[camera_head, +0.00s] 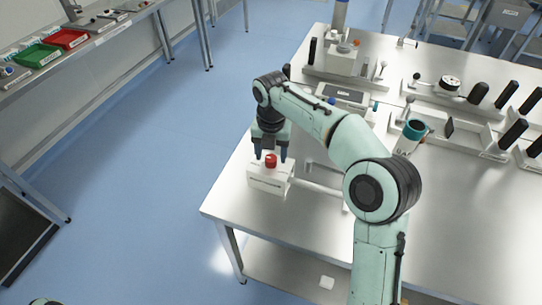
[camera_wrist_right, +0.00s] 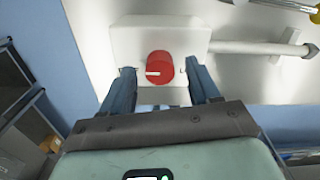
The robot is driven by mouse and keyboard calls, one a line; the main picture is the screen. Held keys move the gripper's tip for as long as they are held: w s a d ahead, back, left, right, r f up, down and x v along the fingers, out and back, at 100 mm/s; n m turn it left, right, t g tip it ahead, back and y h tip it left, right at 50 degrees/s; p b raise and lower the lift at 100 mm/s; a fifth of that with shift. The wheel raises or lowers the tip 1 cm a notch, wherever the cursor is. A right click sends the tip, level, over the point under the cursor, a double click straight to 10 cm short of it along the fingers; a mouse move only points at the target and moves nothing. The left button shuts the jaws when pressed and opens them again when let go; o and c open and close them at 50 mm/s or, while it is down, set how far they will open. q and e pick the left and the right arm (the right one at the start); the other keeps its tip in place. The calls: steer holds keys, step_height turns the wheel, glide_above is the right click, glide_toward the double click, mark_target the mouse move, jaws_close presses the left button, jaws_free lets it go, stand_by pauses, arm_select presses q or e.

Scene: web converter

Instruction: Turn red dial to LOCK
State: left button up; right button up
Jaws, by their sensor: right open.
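The red dial (camera_head: 271,160) sits on top of a small white box (camera_head: 268,183) near the front left corner of the steel table. In the right wrist view the red dial (camera_wrist_right: 160,69) shows a white pointer mark directed to the left; a partly hidden letter, perhaps L, is to its right. My right gripper (camera_head: 270,159) is open above the box, with one finger on each side of the dial. In the right wrist view its fingers (camera_wrist_right: 163,84) are apart from the dial. At the lower left edge of the head view only a bit of my left arm shows, not its gripper.
A metal bar fixture (camera_wrist_right: 285,48) lies just right of the white box. Behind, the table holds a small screen device (camera_head: 345,95), a teal-topped cylinder (camera_head: 412,130) and several black-handled fixtures (camera_head: 513,134). The table's left edge is close to the box.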

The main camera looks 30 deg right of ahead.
steer(key=shift+f, duration=0.3)
steer(key=c, duration=1)
